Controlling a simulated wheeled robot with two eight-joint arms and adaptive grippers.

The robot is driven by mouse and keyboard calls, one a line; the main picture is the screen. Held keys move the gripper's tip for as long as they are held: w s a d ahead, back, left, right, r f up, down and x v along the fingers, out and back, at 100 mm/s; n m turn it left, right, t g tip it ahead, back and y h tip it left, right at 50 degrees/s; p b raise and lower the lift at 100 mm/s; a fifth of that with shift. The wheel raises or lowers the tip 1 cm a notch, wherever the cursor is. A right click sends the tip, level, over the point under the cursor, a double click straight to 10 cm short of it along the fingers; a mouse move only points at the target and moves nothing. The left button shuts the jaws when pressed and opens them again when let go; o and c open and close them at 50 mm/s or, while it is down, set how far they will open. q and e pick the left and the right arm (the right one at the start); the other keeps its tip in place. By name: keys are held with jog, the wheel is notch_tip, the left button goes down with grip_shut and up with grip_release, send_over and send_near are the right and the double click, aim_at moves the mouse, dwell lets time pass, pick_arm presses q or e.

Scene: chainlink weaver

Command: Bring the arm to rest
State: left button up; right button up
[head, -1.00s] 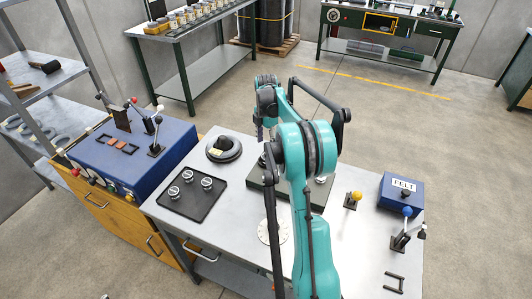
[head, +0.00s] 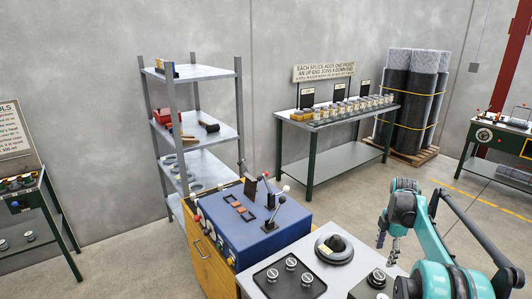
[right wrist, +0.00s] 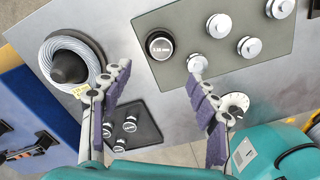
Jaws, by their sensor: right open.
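My right arm (head: 437,262) is teal and reaches in from the lower right in the head view. My right gripper (head: 388,243) hangs fingers-down over the grey worktable (head: 262,284). In the right wrist view my right gripper (right wrist: 160,76) has its two purple-padded fingers spread apart with nothing between them. Below it are a grey plate (right wrist: 215,67) with several silver discs and one dark knob (right wrist: 160,46), and a black tray (right wrist: 135,138) with small silver-topped pieces. My left gripper is not in view.
A coil with a dark cone (head: 335,247) stands on the worktable. A blue control box (head: 255,225) with levers is left of it. A metal shelf (head: 205,133), a jar bench (head: 338,122) and wrapped rolls (head: 411,100) stand behind. Open floor (head: 345,200) lies between.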

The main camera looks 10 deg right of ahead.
jog(key=s+a+r+m+t+b, duration=0.2)
jog(key=s+a+m, duration=0.2)
jog(key=a, duration=0.5)
jog(key=s+a+r+m+t+b, duration=0.15)
jog(key=s+a+m, duration=0.3)
jog(key=a, duration=0.55)
jog(key=s+a+f+m+t+b, duration=0.1)
jog(key=s+a+f+m+t, duration=0.1)
jog(key=s+a+f+m, duration=0.2)
jog(key=s+a+f+m+t+b, duration=0.1)
jog(key=s+a+f+m, duration=0.3)
jog(key=s+a, duration=0.4)
jog(key=shift+s+a+f+t+b, duration=0.3)
jog(key=shift+s+b, duration=0.35)
jog(key=shift+s, duration=0.85)
jog(key=shift+d+m, duration=0.1)
jog(key=shift+m, duration=0.15)
